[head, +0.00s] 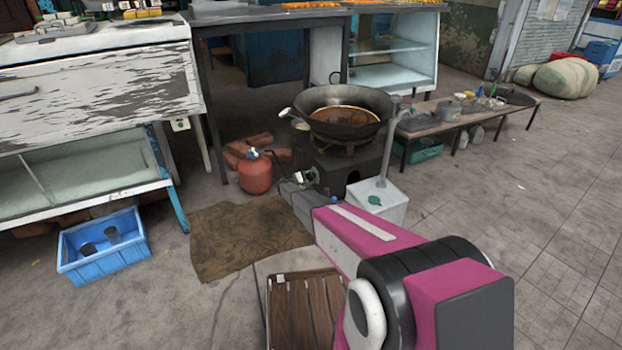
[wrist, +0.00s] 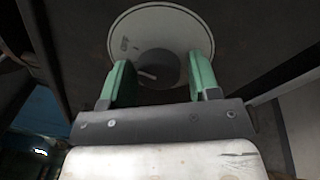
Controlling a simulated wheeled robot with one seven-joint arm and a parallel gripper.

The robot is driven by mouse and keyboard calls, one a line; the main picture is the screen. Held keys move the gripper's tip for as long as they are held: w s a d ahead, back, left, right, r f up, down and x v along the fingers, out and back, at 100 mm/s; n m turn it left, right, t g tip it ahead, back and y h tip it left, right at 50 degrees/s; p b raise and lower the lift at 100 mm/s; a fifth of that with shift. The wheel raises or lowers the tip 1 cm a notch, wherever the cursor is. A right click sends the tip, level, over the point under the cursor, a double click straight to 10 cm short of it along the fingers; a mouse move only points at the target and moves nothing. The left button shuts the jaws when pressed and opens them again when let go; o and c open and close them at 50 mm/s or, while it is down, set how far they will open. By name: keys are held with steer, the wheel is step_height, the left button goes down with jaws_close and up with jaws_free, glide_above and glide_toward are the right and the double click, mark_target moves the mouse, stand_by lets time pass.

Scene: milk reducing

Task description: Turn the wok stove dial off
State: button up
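The wok stove (head: 363,162) stands in the middle of the head view with a large dark wok (head: 345,124) on top. In the wrist view, the stove dial is a dark round knob (wrist: 157,69) on a pale round plate (wrist: 160,22). A light mark shows on the knob. My gripper (wrist: 160,75) has its two green fingers apart, one on each side of the knob. I see no clear grip on it; whether either finger touches it is hard to tell. In the head view, my gripper (head: 306,178) is at the stove's front left, and the dial is not discernible.
A red gas bottle (head: 255,176) stands left of my gripper. A whitish box (head: 384,200) stands right of the stove. A low bench (head: 455,123) with pots is further right.

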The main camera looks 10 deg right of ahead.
steer(key=shift+o, duration=0.6)
steer(key=v, duration=1)
steer(key=shift+s+a, duration=0.2)
steer(key=shift+a, duration=0.2)
